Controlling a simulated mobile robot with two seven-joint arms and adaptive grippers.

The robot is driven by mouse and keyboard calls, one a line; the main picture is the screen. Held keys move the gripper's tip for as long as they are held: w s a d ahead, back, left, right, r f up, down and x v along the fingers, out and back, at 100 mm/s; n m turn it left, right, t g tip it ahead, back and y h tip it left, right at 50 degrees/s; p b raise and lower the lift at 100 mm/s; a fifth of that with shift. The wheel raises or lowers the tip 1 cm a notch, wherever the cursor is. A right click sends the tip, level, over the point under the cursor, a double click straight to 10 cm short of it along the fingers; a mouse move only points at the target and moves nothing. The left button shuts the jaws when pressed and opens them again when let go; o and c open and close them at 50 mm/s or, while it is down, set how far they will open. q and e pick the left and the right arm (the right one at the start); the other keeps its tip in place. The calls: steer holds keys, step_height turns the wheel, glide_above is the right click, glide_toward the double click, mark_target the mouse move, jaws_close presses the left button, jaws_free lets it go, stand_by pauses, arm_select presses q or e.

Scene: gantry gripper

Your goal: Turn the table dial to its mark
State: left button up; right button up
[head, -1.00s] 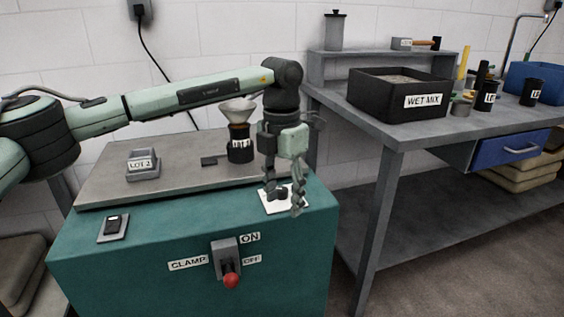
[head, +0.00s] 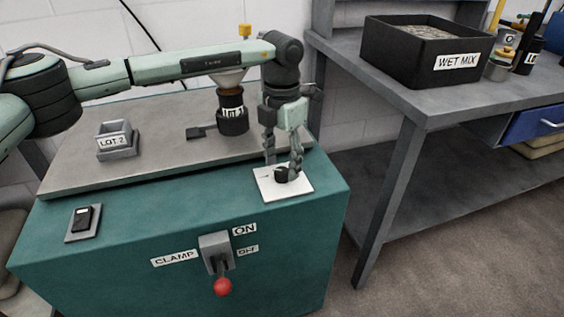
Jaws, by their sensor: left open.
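The dial (head: 281,175) is a small black knob on a white square plate (head: 297,186) at the right front of the green cabinet top. A short dark line shows on the plate left of the knob; I cannot read the mark clearly. My left gripper (head: 282,166) points down over the plate, open. One finger is at the left of the knob and the other is at its right, partly covering it. I cannot tell whether either finger touches the knob. My right gripper is not in view.
A clamp lever with a red ball (head: 223,287) is on the cabinet front. A LOT 2 tray (head: 117,143), a black LOT 1 cup (head: 233,121) under a funnel and a small black device (head: 82,218) stand on top. A grey bench (head: 420,101) with a WET MIX bin (head: 400,63) is at the right.

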arm_select(q)
steer(key=shift+f, duration=0.65)
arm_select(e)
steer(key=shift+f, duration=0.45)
arm_select(q)
steer(key=c, duration=0.5)
jaws_close()
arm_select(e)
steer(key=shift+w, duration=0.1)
arm_select(q)
steer(key=shift+m+b, duration=0.3)
steer(key=shift+b, duration=0.05)
steer(key=m+b, duration=0.4)
steer(key=m, duration=0.4)
steer(key=shift+m+b, duration=0.6)
steer(key=shift+m, duration=1)
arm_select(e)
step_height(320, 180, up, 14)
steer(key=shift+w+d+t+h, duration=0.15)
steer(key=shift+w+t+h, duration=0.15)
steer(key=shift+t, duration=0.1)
